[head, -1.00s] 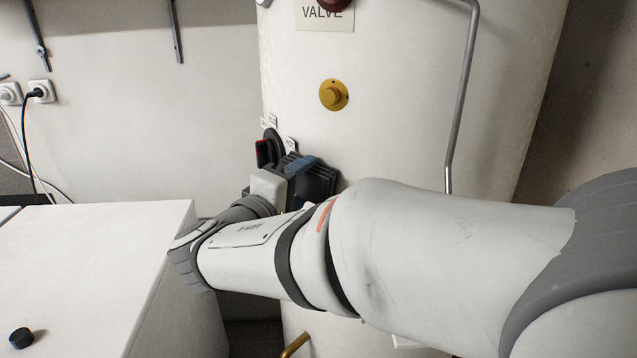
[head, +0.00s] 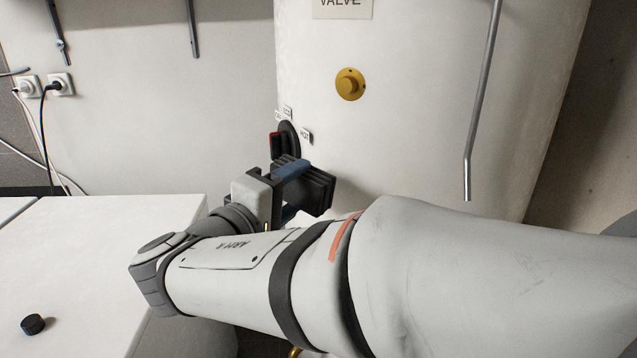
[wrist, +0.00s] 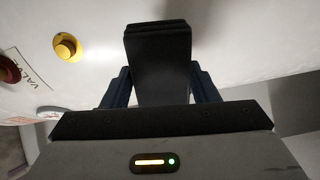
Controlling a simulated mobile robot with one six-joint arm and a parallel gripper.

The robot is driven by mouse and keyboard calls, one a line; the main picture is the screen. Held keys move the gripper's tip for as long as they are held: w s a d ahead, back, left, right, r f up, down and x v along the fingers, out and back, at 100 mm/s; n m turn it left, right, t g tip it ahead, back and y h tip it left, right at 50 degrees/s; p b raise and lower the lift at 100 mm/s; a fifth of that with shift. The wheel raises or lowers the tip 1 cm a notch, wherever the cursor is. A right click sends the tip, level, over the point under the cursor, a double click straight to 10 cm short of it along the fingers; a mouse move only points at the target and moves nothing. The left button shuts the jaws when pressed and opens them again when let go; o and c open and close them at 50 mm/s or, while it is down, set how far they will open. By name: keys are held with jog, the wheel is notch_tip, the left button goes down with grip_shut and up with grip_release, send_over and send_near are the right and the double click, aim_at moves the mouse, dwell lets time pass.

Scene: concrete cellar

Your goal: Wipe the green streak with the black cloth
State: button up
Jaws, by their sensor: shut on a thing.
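My gripper (head: 298,190) is shut on a black cloth (head: 316,192), which looks like a thick folded pad. It holds the cloth beside the white tank (head: 420,110), just below the dark dial. In the wrist view the cloth (wrist: 158,62) stands out between the blue fingers, with the pale tank surface behind it. I cannot tell whether the cloth touches the tank. No green streak shows in either view; my arm and the cloth hide part of the tank.
A dark dial with a red mark (head: 285,142), a yellow button (head: 350,84) and a grey pipe (head: 482,100) are on or by the tank. A white worktop (head: 90,250) at the left carries a small black knob (head: 33,324). Sockets (head: 60,84) are on the wall.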

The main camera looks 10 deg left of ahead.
jog(key=shift+b+v, duration=0.45)
jog(key=shift+v, duration=0.75)
jog(key=shift+s+a, duration=0.15)
jog(key=shift+s, duration=0.15)
